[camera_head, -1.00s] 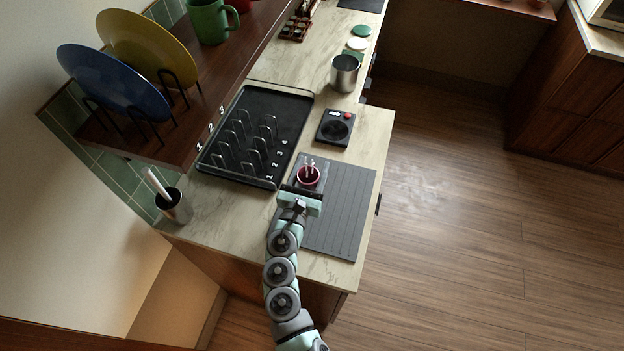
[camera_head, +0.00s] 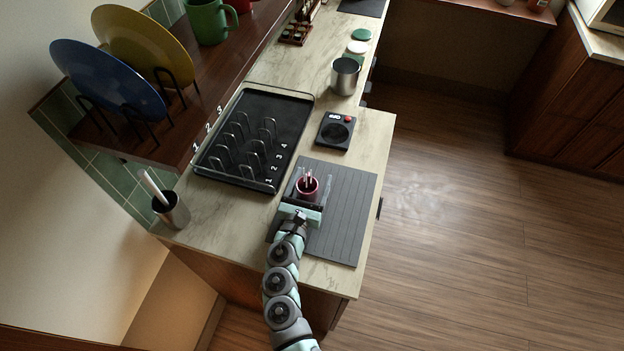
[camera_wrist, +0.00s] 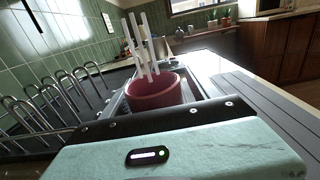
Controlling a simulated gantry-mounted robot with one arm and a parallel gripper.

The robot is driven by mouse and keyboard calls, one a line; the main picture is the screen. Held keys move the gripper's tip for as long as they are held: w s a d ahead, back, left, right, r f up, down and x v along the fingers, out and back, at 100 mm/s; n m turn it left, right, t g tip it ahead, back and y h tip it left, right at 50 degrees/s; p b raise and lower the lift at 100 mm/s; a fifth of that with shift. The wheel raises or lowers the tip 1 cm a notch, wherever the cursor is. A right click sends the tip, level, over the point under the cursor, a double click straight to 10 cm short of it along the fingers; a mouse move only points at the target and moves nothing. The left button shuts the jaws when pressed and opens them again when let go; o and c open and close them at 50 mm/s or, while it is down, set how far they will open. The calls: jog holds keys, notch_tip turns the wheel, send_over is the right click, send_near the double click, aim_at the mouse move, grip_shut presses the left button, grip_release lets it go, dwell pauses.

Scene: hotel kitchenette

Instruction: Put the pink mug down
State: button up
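The pink mug (camera_head: 307,186) is upright over the dark grey ribbed mat (camera_head: 345,215), near its left edge. Several thin white sticks stand up out of it. My gripper (camera_head: 308,190) reaches it from the front, with one finger along each side of the mug. In the wrist view the mug (camera_wrist: 155,92) sits between the grey fingers, just beyond the pale green gripper body, and the fingers look closed on its sides. The mug's bottom is hidden behind the gripper body, so I cannot tell whether it touches the mat.
A black tray with wire racks (camera_head: 250,140) lies to the left. A small black device with a red knob (camera_head: 335,130) is behind the mat. The mat's right part is bare.

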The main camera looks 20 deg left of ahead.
jog(key=shift+o, duration=0.5)
jog(key=shift+s+r, duration=0.15)
jog(key=shift+r, duration=0.1)
jog(key=s, duration=0.7)
jog(key=s+d, duration=0.1)
jog(key=s, duration=0.3)
jog(key=shift+s, duration=0.35)
